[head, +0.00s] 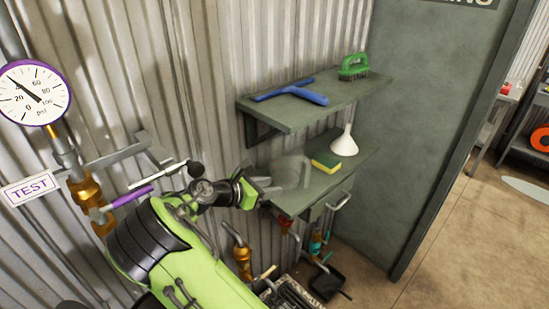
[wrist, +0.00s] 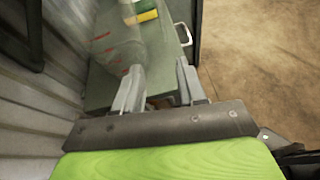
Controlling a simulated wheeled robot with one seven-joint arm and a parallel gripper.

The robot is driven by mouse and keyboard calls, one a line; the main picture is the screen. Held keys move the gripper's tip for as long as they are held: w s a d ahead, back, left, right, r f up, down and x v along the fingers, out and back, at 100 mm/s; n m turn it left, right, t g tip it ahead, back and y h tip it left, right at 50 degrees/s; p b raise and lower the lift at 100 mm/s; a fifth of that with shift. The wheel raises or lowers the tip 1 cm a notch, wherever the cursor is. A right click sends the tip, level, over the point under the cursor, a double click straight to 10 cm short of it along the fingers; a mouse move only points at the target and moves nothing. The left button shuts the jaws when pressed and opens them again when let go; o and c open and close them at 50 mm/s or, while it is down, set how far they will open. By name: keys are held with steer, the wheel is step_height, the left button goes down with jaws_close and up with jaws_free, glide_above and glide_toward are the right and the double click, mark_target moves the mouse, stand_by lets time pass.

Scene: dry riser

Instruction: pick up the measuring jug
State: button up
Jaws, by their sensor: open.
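The measuring jug (head: 293,171) is clear and hard to make out; it stands at the left end of the lower grey shelf (head: 364,161). In the wrist view the jug (wrist: 122,48) shows red marks on its wall, ahead of my left finger and left of the gap between the fingers. My gripper (head: 273,188) is open at the shelf's left end, close to the jug. In the wrist view the gap of my gripper (wrist: 160,72) looks empty. I cannot tell whether a finger touches the jug.
A yellow-green sponge (head: 326,162) and a white funnel (head: 344,142) stand right of the jug. An upper shelf (head: 300,112) above holds a blue squeegee (head: 292,92) and a green brush (head: 354,66). A corrugated wall (head: 190,90) is close on the left; floor is open at right.

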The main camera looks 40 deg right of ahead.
steer(key=b, duration=0.2)
glide_toward(307, 185)
steer(key=x, duration=0.2)
steer(key=w+x, duration=0.1)
steer(key=x, duration=0.1)
steer(key=shift+d+r, duration=0.2)
steer(key=shift+d, duration=0.05)
steer(key=x, duration=0.5)
steer(key=shift+s, duration=0.3)
steer(key=shift+d+f, duration=0.1)
steer(key=shift+d, duration=0.35)
steer(key=shift+a, duration=0.15)
steer(key=shift+c, duration=0.7)
jaws_close()
